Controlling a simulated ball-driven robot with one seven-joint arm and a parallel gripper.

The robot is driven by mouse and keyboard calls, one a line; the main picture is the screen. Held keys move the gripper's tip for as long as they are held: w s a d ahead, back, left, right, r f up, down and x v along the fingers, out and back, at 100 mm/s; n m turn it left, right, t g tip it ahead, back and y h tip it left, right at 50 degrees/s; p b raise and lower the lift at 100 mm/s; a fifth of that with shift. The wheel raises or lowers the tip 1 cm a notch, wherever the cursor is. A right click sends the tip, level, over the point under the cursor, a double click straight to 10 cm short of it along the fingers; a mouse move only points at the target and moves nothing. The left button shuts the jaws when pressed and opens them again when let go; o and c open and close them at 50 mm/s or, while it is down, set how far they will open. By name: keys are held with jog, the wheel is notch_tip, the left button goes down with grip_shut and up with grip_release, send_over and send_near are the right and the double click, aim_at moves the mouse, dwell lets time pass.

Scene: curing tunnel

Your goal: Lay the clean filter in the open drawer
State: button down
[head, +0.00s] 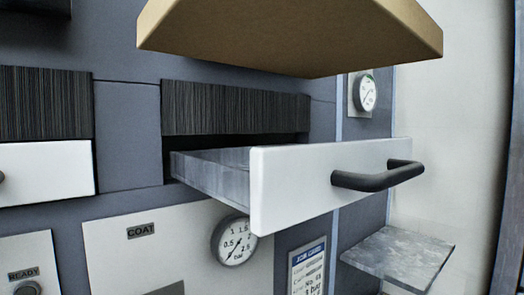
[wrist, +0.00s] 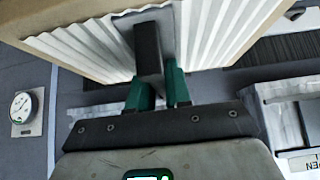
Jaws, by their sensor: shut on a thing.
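The clean filter (head: 290,38) shows in the head view as a tan-framed slab across the top, above the open drawer and apart from it. In the wrist view its white pleats (wrist: 90,48) lie on both sides of a dark central bar (wrist: 148,48). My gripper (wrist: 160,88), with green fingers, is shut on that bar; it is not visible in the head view. The open drawer (head: 305,190) has a white front, a black handle and a grey side wall, and is pulled out of its slot. Its floor is mostly hidden behind the front.
A round gauge (head: 366,92) is on the panel right of the drawer, and another gauge (head: 236,240) is below it. A grey shelf (head: 400,254) juts out at lower right. Another white drawer front (head: 45,170) is at left. The space between filter and drawer is clear.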

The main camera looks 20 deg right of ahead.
jog(key=shift+w, duration=0.35)
jog(key=w+d+f, duration=0.1)
jog(key=w, duration=0.1)
jog(key=w+d+f, duration=0.1)
jog(key=w, duration=0.2)
jog(key=w+d+f, duration=0.1)
jog(key=w, duration=0.1)
jog(key=shift+w+d+f, duration=0.2)
jog(key=shift+w+f, duration=0.2)
jog(key=w+f, duration=0.1)
jog(key=f, duration=0.1)
jog(key=w+d+f+b, duration=0.1)
jog(key=w+f, duration=0.1)
jog(key=w+d+f, duration=0.1)
jog(key=f, duration=0.1)
jog(key=shift+w, duration=0.2)
notch_tip(320, 180, down, 3)
jog(key=b, duration=0.3)
jog(key=shift+f, duration=0.2)
jog(key=c, duration=1.1)
grip_release()
jog(key=shift+o, duration=0.2)
jog(key=shift+r, duration=0.1)
